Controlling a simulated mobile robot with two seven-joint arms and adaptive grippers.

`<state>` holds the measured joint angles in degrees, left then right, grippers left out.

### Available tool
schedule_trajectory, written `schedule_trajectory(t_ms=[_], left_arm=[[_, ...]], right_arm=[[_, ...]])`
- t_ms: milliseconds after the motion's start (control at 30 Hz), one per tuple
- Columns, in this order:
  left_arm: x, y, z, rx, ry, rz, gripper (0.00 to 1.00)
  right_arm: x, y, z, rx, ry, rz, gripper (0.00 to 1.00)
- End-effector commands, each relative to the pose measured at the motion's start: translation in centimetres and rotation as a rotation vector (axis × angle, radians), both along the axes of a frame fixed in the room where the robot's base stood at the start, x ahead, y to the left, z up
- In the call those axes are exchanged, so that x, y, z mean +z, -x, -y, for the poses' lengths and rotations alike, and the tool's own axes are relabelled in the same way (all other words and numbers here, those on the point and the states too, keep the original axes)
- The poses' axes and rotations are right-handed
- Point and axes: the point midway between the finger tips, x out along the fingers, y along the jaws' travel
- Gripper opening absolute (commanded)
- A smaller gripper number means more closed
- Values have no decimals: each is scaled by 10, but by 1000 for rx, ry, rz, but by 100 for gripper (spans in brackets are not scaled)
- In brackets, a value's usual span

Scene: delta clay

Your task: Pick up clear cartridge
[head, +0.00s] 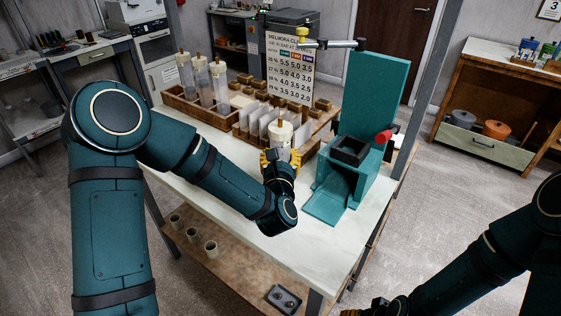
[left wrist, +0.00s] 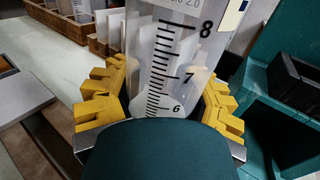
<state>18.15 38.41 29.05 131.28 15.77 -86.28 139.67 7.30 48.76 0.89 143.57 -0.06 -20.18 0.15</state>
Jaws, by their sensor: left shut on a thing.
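The clear cartridge (head: 282,133) stands upright near the middle of the white table. It has a pale cap at the top. In the left wrist view, the clear cartridge (left wrist: 165,62) shows black graduations numbered 6 to 8. My left gripper (head: 281,161) is shut on it, with yellow fingers on both sides; the left gripper also shows in the left wrist view (left wrist: 160,102). The cartridge's lower end is hidden, so I cannot tell if it touches the table. My right gripper (head: 378,307) is partly cut off at the bottom edge; its fingers are unclear.
A wooden rack (head: 183,103) with several similar clear cylinders stands at the back left. A wooden divider tray (head: 243,128) with pale cards sits behind my left gripper. A teal device (head: 372,185) with a red knob stands to the right. The table's front (head: 310,255) is clear.

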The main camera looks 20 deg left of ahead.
Motion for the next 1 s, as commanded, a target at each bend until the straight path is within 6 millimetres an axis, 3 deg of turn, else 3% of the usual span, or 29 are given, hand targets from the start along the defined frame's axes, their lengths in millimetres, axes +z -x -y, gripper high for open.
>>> schedule_trajectory(t_ms=[167,600,1000], left_arm=[[14,0,0,0,0,4,0],[91,0,0,1,0,5,0],[101,0,0,0,1,2,0]], right_arm=[[3,0,0,0,0,-1,52],[18,3,0,2,-1,-8,52],[19,4,-1,2,-1,-9,52]])
